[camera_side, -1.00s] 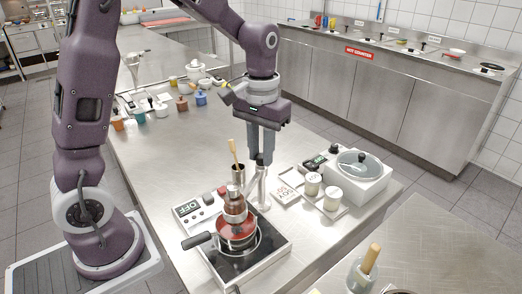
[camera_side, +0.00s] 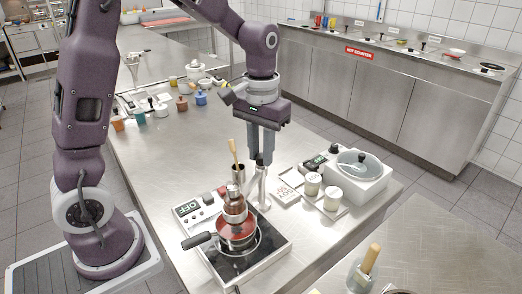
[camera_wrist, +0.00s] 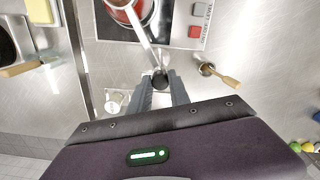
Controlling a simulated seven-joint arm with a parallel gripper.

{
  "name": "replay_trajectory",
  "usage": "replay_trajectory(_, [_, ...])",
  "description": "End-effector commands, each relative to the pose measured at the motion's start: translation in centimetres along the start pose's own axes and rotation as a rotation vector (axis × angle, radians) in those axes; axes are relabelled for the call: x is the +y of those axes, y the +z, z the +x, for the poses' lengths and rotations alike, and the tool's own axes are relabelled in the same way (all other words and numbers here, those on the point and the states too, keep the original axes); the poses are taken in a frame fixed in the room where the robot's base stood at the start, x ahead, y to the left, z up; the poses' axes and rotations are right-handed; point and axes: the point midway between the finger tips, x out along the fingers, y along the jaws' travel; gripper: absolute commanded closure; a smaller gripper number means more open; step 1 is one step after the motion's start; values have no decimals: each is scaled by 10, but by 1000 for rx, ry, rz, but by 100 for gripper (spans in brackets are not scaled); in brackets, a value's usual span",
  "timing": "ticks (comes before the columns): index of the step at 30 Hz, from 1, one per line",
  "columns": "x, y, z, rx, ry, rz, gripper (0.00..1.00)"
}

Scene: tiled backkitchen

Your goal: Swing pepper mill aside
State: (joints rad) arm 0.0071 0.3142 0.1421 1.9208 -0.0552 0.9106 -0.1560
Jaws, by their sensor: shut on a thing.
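The pepper mill (camera_side: 235,204), reddish brown with a metal band, stands upright over a small pan (camera_side: 238,240) with red contents. A metal bar (camera_side: 249,186) runs from the mill side to a metal post (camera_side: 263,190) behind the hob. My gripper (camera_side: 261,162) points down at the post's upper end. In the wrist view my gripper (camera_wrist: 161,88) is shut around a black knob (camera_wrist: 160,79), and the bar (camera_wrist: 143,35) leads from there to the pan at the top edge. The mill's lower end is hard to tell from the pan.
The hob (camera_side: 265,242) has a control panel (camera_side: 188,208) reading OFF. A wooden-handled tool stands in a metal cup (camera_side: 239,174) left of my gripper. The counter's left middle is clear.

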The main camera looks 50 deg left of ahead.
Motion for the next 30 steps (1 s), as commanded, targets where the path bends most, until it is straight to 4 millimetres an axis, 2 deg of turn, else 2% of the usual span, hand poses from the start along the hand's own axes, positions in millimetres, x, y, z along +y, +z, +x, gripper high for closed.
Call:
replay_trajectory(17, [0, 0, -1, 1, 1, -23, 100])
replay_trajectory(23, [1, 0, -1, 2, 2, -119, 100])
replay_trajectory(30, [1, 0, -1, 2, 1, -324, 100])
